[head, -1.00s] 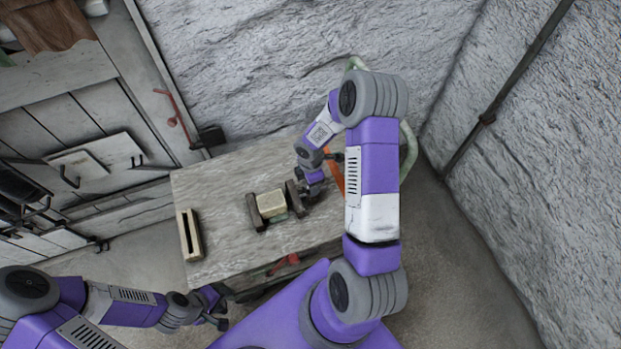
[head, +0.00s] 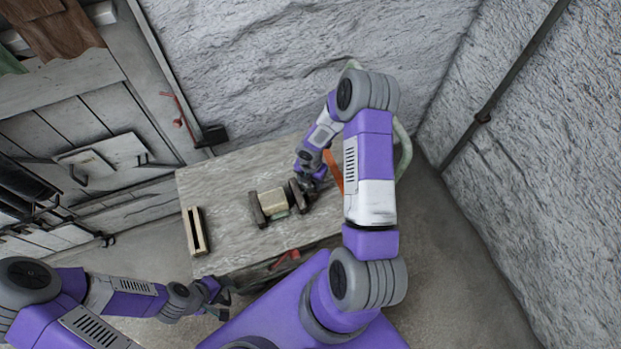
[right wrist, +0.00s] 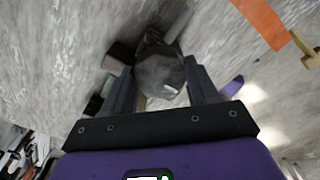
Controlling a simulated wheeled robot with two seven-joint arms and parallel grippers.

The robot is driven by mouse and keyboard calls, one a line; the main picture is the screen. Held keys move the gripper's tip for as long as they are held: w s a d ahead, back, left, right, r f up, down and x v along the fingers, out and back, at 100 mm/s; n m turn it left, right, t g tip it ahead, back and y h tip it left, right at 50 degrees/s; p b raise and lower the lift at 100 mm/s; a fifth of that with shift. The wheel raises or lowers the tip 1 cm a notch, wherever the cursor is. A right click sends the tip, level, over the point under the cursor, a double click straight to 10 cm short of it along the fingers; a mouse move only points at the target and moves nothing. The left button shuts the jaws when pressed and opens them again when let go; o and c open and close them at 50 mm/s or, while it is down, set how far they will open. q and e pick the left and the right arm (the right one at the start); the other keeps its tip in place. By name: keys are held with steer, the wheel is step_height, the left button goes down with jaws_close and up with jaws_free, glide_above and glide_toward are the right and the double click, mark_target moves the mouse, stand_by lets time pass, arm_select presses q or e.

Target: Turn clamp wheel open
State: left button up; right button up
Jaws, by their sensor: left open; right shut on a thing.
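A clamp with two dark jaws (head: 257,210) stands on the workbench, with a pale block (head: 272,198) between the jaws. The clamp wheel shows in the right wrist view as a rounded grey piece (right wrist: 160,76) between my fingers. In the head view the wheel is mostly hidden by my gripper. My right gripper (head: 308,188) is at the clamp's right end, shut on the wheel, with a finger on each side of it. My left gripper (head: 222,300) is open and empty, low by the bench's front left corner, away from the clamp.
The grey workbench (head: 225,245) is mostly bare. A pale slotted box (head: 195,232) stands at its left edge. An orange strip (head: 334,170) lies close to my right gripper. A rough wall stands behind the bench, and a red handle (head: 285,259) shows at its front.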

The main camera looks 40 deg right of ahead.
stand_by(0.4)
steer(key=o, duration=1)
steer(key=shift+o, duration=0.2)
step_height(320, 180, up, 8)
steer(key=shift+f+p, duration=0.2)
steer(key=shift+p, duration=0.95)
